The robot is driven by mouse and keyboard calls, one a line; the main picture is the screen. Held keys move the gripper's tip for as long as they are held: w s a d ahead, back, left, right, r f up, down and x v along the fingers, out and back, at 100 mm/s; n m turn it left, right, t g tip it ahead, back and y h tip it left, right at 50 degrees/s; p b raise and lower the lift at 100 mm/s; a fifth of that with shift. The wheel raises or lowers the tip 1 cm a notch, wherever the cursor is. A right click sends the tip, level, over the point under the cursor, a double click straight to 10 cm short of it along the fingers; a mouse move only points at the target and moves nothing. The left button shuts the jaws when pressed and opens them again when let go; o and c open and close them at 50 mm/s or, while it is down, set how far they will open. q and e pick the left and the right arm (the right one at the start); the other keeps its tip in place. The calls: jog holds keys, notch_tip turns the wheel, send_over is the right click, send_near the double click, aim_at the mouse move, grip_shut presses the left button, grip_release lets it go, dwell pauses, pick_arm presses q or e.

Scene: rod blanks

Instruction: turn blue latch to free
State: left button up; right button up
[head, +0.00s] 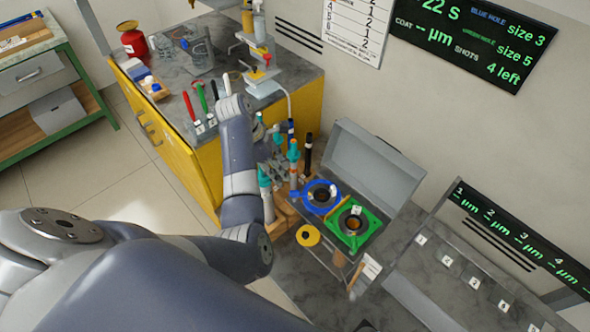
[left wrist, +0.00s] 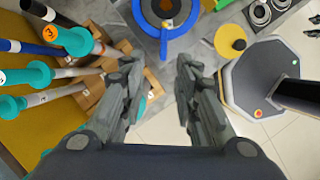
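The blue latch (head: 296,196) is a short blue lever at the left side of a blue ring (head: 322,196) around a dark round hole. In the left wrist view the blue latch (left wrist: 164,42) points down from the ring toward the gap between my fingers. My left gripper (head: 281,168) is near the rod rack, to the left of the ring. In the left wrist view its two fingers (left wrist: 158,68) are spread apart with nothing between them. The latch appears beyond the fingertips, apart from them. My right gripper is not in view.
A green square fixture (head: 372,240) with a dark hole adjoins the blue ring. An open grey lid (head: 375,165) stands behind. A wooden rack (left wrist: 88,100) holds several rods with teal or orange collars close to my left fingers. A yellow disc (head: 308,236) lies in front.

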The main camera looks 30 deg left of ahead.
aim_at(295, 191)
pick_arm(q)
jog(key=x, duration=0.9)
jog(key=shift+s+d, duration=0.15)
jog(key=shift+s, duration=0.1)
jog(key=shift+d+f, duration=0.2)
jog(key=shift+f, duration=0.3)
jog(key=shift+w+f, duration=0.1)
jog(key=shift+c, duration=0.3)
grip_shut()
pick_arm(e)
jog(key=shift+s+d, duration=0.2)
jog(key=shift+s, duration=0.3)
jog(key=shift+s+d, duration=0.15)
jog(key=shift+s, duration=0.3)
